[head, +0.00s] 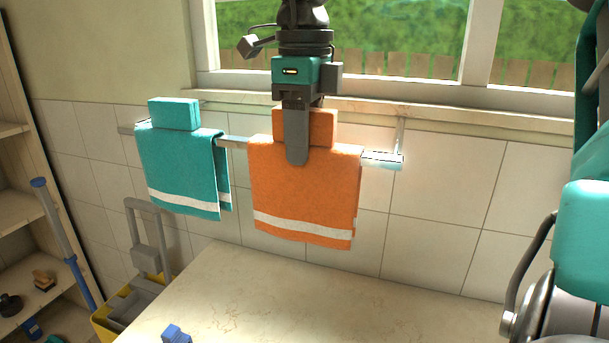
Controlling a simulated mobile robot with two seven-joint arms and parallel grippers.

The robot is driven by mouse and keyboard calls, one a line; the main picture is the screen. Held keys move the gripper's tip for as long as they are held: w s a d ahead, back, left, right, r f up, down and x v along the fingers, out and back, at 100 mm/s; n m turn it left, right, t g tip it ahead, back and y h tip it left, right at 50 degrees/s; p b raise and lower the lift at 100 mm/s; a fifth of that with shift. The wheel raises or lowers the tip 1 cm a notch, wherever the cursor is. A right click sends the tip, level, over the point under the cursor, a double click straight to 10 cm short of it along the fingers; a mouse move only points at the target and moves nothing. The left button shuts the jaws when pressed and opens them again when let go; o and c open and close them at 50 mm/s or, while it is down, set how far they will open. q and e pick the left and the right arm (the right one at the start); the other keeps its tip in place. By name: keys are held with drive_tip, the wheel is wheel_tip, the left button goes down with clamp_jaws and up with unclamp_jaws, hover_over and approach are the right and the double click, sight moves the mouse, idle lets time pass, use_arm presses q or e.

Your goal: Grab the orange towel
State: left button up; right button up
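The orange towel (305,195) with a white stripe hangs over a wall rail (383,159), its raised top part standing above the rail. My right gripper (298,140) comes down from above onto this top part. One dark finger lies in front of the orange cloth. The other finger is mostly hidden behind it, so I cannot tell whether the fingers press on the towel or stand apart around it. My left gripper is not in view.
A teal towel (180,165) hangs on the same rail to the left. A pale countertop (270,300) lies below, with a small blue object (176,334) near its front. A window sill (365,105) runs behind my gripper. Shelves (20,215) stand at the left.

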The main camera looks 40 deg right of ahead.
clamp_jaws()
idle(0.3)
